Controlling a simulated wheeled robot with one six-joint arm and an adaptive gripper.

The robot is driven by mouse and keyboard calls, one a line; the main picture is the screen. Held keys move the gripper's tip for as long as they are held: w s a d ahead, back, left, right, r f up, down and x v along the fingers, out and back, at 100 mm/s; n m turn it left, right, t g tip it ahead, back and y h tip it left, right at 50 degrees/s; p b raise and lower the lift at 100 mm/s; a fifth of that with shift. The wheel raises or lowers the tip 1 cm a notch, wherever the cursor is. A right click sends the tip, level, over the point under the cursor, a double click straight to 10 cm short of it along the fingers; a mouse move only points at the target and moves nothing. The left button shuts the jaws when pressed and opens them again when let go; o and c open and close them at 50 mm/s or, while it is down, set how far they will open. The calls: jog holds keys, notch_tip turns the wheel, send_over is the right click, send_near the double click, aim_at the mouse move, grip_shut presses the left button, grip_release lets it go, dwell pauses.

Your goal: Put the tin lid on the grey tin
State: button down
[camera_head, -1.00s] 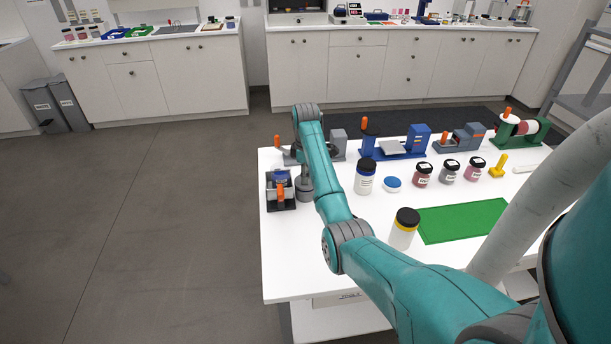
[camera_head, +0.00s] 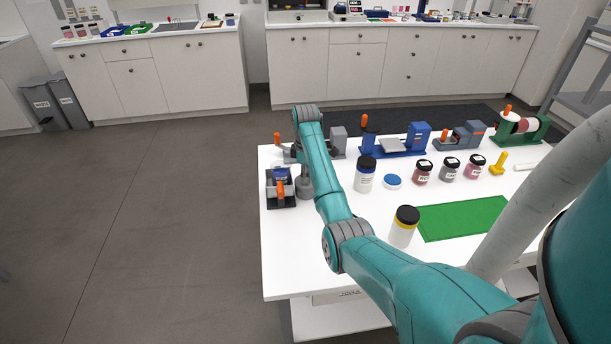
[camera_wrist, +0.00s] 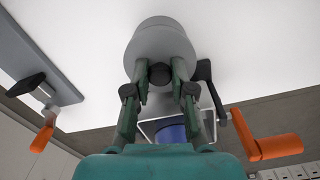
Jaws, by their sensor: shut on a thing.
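My gripper (camera_wrist: 160,80) is shut on the dark knob (camera_wrist: 160,73) of the grey tin lid (camera_wrist: 160,46). The grey tin (camera_wrist: 158,21) shows just beyond the lid in the wrist view, standing on the white table. The lid is at the tin's top and lined up with it; I cannot tell whether it is fully seated. In the head view the grey tin (camera_head: 305,189) stands at the table's left end, right below my gripper, which hides its top.
A black stand with a blue part and orange handle (camera_head: 281,189) is close left of the tin. A grey device (camera_head: 338,140) stands behind. A blue-labelled jar (camera_head: 365,175), blue lid (camera_head: 393,181) and yellow-banded jar (camera_head: 404,228) are to the right. The front left table is clear.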

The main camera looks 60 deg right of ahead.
jog(key=shift+f, duration=0.15)
jog(key=c, duration=0.9)
grip_release()
